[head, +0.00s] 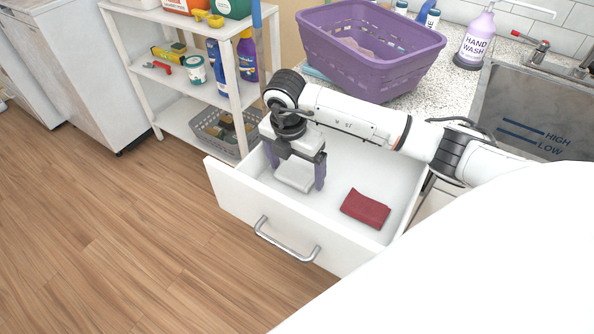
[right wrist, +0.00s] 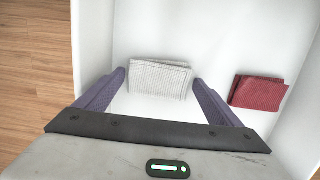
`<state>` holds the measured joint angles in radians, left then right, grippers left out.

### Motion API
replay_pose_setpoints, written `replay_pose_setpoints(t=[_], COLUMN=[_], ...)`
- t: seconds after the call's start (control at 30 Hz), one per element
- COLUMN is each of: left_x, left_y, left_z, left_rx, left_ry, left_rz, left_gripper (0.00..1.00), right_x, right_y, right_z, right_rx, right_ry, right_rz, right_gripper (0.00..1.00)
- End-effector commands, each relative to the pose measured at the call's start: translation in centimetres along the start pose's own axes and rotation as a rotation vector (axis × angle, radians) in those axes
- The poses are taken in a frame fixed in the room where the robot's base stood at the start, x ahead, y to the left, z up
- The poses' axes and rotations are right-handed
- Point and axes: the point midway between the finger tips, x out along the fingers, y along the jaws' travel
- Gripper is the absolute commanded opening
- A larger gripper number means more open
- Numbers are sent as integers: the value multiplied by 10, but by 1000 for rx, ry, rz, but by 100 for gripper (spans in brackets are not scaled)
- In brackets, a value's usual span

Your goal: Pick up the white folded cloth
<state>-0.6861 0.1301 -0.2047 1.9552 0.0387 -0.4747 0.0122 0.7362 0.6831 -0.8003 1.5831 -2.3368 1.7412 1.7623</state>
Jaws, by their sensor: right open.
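The white folded cloth (head: 295,174) lies in the open drawer (head: 283,222), partly hidden by my right gripper in the head view. My right gripper (head: 297,180) points down into the drawer with its purple fingers spread, one on each side of the cloth. In the right wrist view the white cloth (right wrist: 159,79) shows between the open fingertips (right wrist: 158,82), with a gap on both sides. The fingers hold nothing. My left gripper is not in view.
A red folded cloth (head: 366,208) lies in the drawer to the right of the white one. The drawer walls stand around both. A purple basket (head: 372,62) sits on the counter behind my arm. A white shelf (head: 185,87) stands at the left, beside the drawer.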

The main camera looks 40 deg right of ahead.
Motion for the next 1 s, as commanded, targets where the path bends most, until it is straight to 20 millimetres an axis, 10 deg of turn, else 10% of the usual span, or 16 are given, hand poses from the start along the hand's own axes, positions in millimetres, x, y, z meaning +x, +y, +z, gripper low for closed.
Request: replay_pose_setpoints(t=[0.17, 0.33, 0.63, 1.0], left_x=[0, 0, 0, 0], left_y=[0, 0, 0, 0], left_z=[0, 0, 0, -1], left_rx=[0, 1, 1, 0], left_ry=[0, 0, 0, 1], left_rz=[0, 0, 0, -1], left_gripper=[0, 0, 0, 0], right_x=[0, 0, -4, -70], right_y=[0, 0, 1, 2], right_z=[0, 0, 1, 11], right_rx=[0, 0, 0, -1], right_ry=[0, 0, -1, -1], right_rz=[1, 1, 3, 6], right_gripper=[87, 58, 57, 57])
